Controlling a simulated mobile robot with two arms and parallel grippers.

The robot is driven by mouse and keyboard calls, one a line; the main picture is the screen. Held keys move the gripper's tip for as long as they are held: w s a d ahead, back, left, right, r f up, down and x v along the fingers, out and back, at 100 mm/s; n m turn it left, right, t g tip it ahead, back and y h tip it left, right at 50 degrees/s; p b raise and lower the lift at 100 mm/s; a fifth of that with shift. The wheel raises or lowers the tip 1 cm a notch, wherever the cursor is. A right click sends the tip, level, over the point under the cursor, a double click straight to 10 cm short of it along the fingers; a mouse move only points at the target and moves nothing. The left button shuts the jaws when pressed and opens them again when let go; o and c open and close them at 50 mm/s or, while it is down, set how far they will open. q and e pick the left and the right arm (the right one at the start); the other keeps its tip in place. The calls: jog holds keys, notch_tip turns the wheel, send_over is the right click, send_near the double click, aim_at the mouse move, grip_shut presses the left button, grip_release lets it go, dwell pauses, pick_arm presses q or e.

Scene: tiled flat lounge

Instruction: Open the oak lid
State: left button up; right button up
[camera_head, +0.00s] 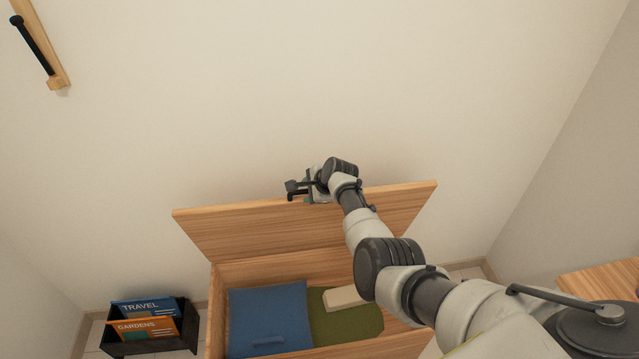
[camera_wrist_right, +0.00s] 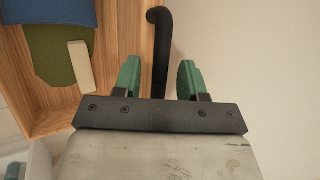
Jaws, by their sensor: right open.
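The oak lid (camera_head: 250,234) stands raised at the back of the oak chest (camera_head: 216,310), tilted up near the wall, and the chest is open. My right gripper (camera_head: 306,187) is at the lid's upper edge. In the right wrist view its green fingers (camera_wrist_right: 160,80) are apart, with a black bar handle (camera_wrist_right: 160,45) showing between them. I cannot tell whether a finger touches the handle. The lid also shows in that view as wood (camera_wrist_right: 124,45) left of the handle. My left gripper is not in view.
Inside the chest lie a blue folded item (camera_head: 268,315), a green one (camera_head: 335,322) and a cream block (camera_head: 344,298). A black box of folders (camera_head: 155,346) stands left of the chest. A wooden surface (camera_head: 600,279) is at right. A rail (camera_head: 40,50) hangs on the wall.

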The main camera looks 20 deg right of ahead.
jog(key=p+v, duration=0.1)
jog(key=v, duration=0.8)
jog(key=shift+s+r+p, duration=0.25)
jog(key=shift+p, duration=0.1)
jog(key=shift+f, duration=0.1)
jog(key=s+a+f+n+g+h+b, duration=0.1)
jog(key=s+f+n, duration=0.2)
jog(key=s+f, duration=0.55)
jog(key=s+a+f+n+g+h, duration=0.1)
jog(key=s+f+n, duration=0.3)
jog(key=f, duration=0.7)
jog(key=s+a+f+n+g+b, duration=0.1)
jog(key=s+a+f+n, duration=0.15)
jog(key=s+f, duration=0.6)
jog(key=s+f+n+g, duration=0.1)
jog(key=s+f+n, duration=0.3)
jog(key=s, duration=0.8)
jog(key=s+a+f+n+g, duration=0.1)
jog(key=s+f+n, duration=0.3)
jog(key=s+f, duration=0.3)
jog(key=s+a+f+n+g, duration=0.1)
jog(key=s+f+n, duration=0.4)
jog(key=s, duration=1.2)
jog(key=shift+a+f+h+b, duration=0.15)
jog(key=shift+f+h+b, duration=0.25)
jog(key=shift+f, duration=0.3)
